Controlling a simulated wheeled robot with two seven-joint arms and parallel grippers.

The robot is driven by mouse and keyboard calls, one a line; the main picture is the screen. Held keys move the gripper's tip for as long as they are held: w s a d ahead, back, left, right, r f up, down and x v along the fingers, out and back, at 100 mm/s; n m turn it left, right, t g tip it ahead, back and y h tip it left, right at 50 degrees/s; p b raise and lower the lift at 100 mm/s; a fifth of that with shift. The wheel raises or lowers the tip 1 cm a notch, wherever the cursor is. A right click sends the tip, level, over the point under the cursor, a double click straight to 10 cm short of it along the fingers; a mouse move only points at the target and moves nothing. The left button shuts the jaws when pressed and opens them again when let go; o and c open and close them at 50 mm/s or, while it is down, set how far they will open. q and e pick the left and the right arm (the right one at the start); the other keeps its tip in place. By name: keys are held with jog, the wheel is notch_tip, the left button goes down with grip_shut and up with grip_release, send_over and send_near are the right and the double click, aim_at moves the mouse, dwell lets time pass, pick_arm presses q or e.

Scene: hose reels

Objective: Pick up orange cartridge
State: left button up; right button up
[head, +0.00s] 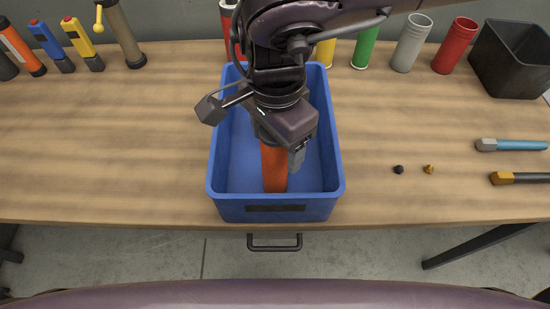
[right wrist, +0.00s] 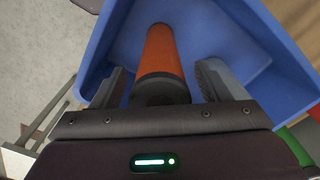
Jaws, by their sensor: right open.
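The orange cartridge (head: 274,168) is in the blue bin (head: 275,208) on the table. Its upper part is hidden behind my right gripper in the head view. My right gripper (head: 285,150) reaches down into the bin over the cartridge. In the right wrist view, the cartridge (right wrist: 162,62) has an orange body and a dark end cap. It lies between the two fingers of my right gripper (right wrist: 165,85), which are open with a gap on each side of it. My left gripper is not in view.
Several colored tubes, such as a green one (head: 365,45) and a red one (head: 455,45), stand along the back. A dark bin (head: 515,60) is at the back right. Two brushes (head: 515,145) and two small pieces (head: 413,169) lie at the right.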

jog(key=shift+c, duration=0.9)
jog(key=c, duration=1.2)
